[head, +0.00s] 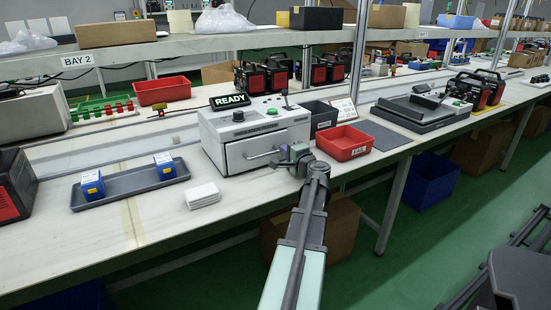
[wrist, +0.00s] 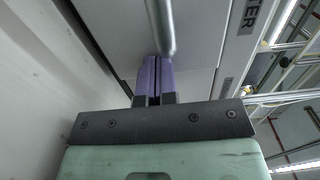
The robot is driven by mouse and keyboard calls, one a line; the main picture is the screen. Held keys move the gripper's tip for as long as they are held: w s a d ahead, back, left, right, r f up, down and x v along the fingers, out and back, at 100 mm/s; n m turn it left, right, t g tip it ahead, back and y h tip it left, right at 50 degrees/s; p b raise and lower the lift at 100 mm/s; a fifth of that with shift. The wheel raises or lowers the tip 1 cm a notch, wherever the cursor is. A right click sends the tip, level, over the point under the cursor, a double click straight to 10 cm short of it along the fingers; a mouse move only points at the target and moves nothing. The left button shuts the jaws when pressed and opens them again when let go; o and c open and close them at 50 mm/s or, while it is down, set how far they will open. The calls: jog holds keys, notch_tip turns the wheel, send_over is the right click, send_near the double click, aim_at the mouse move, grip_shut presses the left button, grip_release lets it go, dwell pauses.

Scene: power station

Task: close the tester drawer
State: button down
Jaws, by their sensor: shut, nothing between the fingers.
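The tester (head: 254,128) is a light grey box on the bench with a lit READY sign on top. Its drawer (head: 243,157) has a pale front with a metal bar handle (head: 262,154). The drawer front looks close to the tester body; I cannot tell whether a small gap remains. My gripper (head: 284,162) is at the right part of the drawer front, beside the handle. In the wrist view my purple fingers (wrist: 156,65) are together and empty, pointing at the drawer front (wrist: 115,30). The handle (wrist: 162,28) ends close to the fingertips; contact is unclear.
A red bin (head: 344,143) stands right of the tester, with a dark bin (head: 320,115) behind it. White cards (head: 202,196) and a grey tray (head: 127,187) holding two blue blocks lie to the left. Bare bench (head: 165,218) lies in front of the tray.

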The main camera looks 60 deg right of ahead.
jog(key=shift+w+d+r, duration=0.15)
jog(key=shift+w+d, duration=0.05)
jog(key=shift+d, duration=0.1)
jog(key=v, duration=1.4)
jog(key=shift+a, duration=0.3)
